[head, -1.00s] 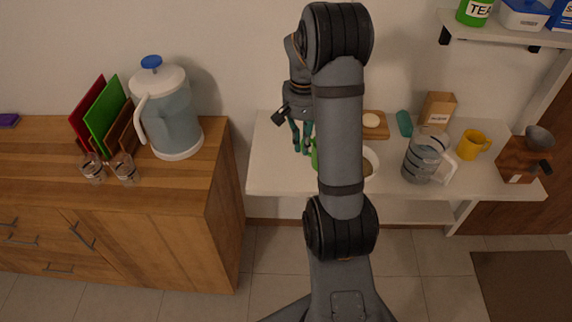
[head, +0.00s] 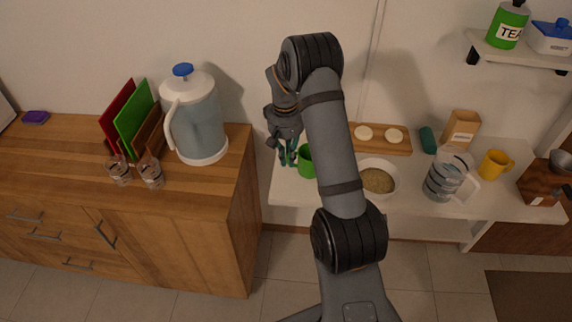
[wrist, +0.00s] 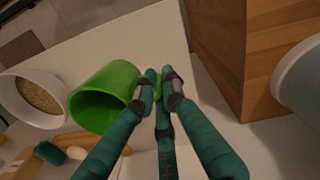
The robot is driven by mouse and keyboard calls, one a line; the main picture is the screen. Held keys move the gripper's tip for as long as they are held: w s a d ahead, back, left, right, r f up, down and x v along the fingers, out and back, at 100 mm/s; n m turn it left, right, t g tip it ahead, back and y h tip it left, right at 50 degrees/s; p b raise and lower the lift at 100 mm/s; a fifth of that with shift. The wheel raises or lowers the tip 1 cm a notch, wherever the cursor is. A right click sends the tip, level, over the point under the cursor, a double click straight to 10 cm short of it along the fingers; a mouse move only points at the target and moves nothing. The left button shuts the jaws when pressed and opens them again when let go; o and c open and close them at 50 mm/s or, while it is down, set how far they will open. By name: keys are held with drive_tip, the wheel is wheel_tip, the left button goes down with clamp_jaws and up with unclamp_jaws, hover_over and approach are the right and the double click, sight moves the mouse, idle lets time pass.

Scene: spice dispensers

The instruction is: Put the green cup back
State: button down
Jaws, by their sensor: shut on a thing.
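My gripper (head: 288,158) is shut on the green cup (head: 306,161). In the wrist view the fingertips (wrist: 160,82) close at the handle on the side of the green cup (wrist: 104,96), and its open mouth faces the lower left. In the head view the cup shows just right of the fingers, over the left end of the white table (head: 290,193), partly hidden by my arm. I cannot tell whether the cup touches the table.
The wooden cabinet (head: 228,205) stands close on the left, bearing a water dispenser (head: 198,125) and two glasses (head: 150,172). On the white table are a bowl (head: 378,182), a cutting board (head: 400,148), a glass pitcher (head: 446,178) and a yellow mug (head: 494,164).

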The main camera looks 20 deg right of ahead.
drive_tip(key=shift+w+a+f, duration=0.15)
drive_tip(key=shift+a+f, duration=0.2)
drive_tip(key=shift+f, duration=0.05)
wheel_tip(320, 180, down, 4)
drive_tip(key=shift+r+p, duration=0.2)
drive_tip(key=shift+p, duration=0.5)
drive_tip(key=shift+f+b, duration=0.25)
drive_tip(key=shift+b, duration=0.05)
drive_tip(key=c, duration=1.8)
unclamp_jaws()
drive_tip(key=shift+r, duration=0.1)
drive_tip(key=shift+c, duration=0.2)
wheel_tip(320, 180, up, 12)
drive_tip(key=shift+a+r+b, duration=0.2)
drive_tip(key=shift+b, duration=0.25)
